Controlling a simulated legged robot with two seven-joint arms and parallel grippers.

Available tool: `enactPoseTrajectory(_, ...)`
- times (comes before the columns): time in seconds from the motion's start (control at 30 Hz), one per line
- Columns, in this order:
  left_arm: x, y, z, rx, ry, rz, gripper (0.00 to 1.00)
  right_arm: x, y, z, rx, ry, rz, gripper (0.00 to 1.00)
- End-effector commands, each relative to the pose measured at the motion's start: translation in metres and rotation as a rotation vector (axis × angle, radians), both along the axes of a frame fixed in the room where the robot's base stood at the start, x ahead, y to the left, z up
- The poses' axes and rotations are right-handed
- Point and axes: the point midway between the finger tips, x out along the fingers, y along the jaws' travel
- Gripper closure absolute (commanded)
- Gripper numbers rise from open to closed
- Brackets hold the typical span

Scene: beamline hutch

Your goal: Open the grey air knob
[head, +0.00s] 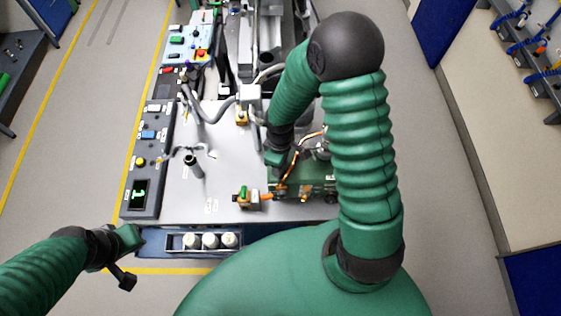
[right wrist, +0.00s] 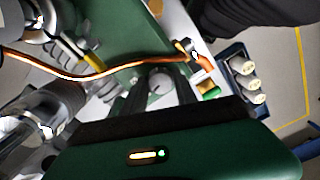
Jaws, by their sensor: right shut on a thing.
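In the right wrist view, a round grey knob (right wrist: 160,82) sits between the two dark fingers of my right gripper (right wrist: 158,92), which is shut on it. The knob is by a green panel (right wrist: 130,40), with an orange tube running past it. In the head view, my right gripper (head: 281,187) reaches down to the green panel (head: 318,181) at the table's front; the arm hides part of the panel, and I cannot make out the knob there. My left gripper (head: 128,262) is off the table's front left corner, away from the panel; its jaw opening is unclear.
A brass valve with a green handle (head: 242,196) stands left of the panel. A blue rack (head: 175,242) holds white-capped bottles at the front. A dark control strip (head: 140,205) lines the table's left edge. The grey plate (head: 225,180) has some free room.

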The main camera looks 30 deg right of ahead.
Motion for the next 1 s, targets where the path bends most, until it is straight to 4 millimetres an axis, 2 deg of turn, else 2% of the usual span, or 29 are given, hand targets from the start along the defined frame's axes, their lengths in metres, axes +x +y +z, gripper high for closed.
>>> enactPoseTrajectory(0.2,0.000,0.000,0.011,0.000,0.000,0.000,1.00,0.005,0.001,0.003,0.000,-0.013,0.174,1.00)
enactPoseTrajectory(0.5,0.000,0.000,0.017,0.000,0.000,0.000,1.00,0.005,0.001,0.002,0.000,-0.014,0.330,1.00)
enactPoseTrajectory(1.0,0.000,0.000,0.019,0.000,0.000,0.000,1.00,0.004,0.001,0.001,0.000,-0.012,0.382,1.00)
